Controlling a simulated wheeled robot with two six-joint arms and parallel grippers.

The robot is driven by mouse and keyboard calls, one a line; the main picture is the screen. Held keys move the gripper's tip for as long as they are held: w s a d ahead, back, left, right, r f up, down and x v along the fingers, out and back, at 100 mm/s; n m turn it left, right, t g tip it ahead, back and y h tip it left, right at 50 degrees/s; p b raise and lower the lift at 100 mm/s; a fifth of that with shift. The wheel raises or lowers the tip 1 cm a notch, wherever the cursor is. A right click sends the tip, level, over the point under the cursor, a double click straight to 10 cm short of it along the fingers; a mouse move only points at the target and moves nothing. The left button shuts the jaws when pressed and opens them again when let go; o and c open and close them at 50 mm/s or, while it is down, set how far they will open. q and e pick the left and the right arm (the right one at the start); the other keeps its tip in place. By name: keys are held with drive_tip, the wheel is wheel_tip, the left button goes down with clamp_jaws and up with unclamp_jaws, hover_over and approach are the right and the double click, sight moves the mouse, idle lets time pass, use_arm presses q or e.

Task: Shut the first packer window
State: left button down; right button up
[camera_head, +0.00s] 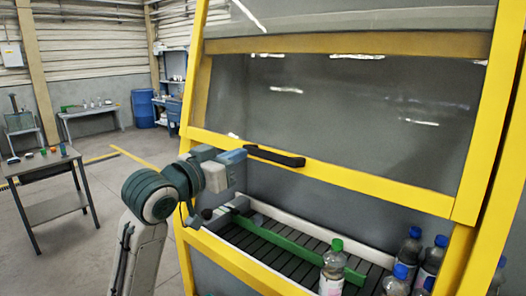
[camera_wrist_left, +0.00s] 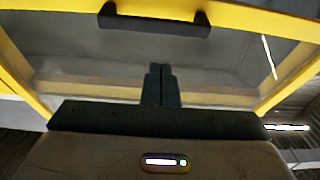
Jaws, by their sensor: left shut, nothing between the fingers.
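The packer window (camera_head: 340,110) is a clear pane in a yellow frame, raised, with an open gap under its lower yellow bar (camera_head: 350,182). A black bar handle (camera_head: 274,156) sits on that lower bar; it also shows at the top of the left wrist view (camera_wrist_left: 153,22). My left gripper (camera_head: 238,166) is just left of the handle in the head view, apart from it as far as I can tell. In the left wrist view its fingers (camera_wrist_left: 160,70) are together and empty, with the handle beyond them. My right gripper is not in view.
Under the window lies a dark slatted bed with a green rail (camera_head: 290,245). A green-capped bottle (camera_head: 332,268) and several blue-capped bottles (camera_head: 408,250) stand there. At left are a small table (camera_head: 45,205), a bench (camera_head: 90,110) and a blue barrel (camera_head: 142,110), with open floor between.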

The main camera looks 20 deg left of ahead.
use_arm(q)
drive_tip(key=w+d+r+p, duration=0.4)
drive_tip(key=w+p, duration=0.2)
drive_tip(key=w, duration=0.2)
drive_tip(key=f, duration=0.1)
drive_tip(key=f+p, duration=0.1)
drive_tip(key=f, duration=0.1)
drive_tip(key=s+f, duration=0.1)
drive_tip(key=shift+a+f, duration=0.15)
drive_tip(key=shift+a, duration=0.1)
drive_tip(key=shift+w, duration=0.1)
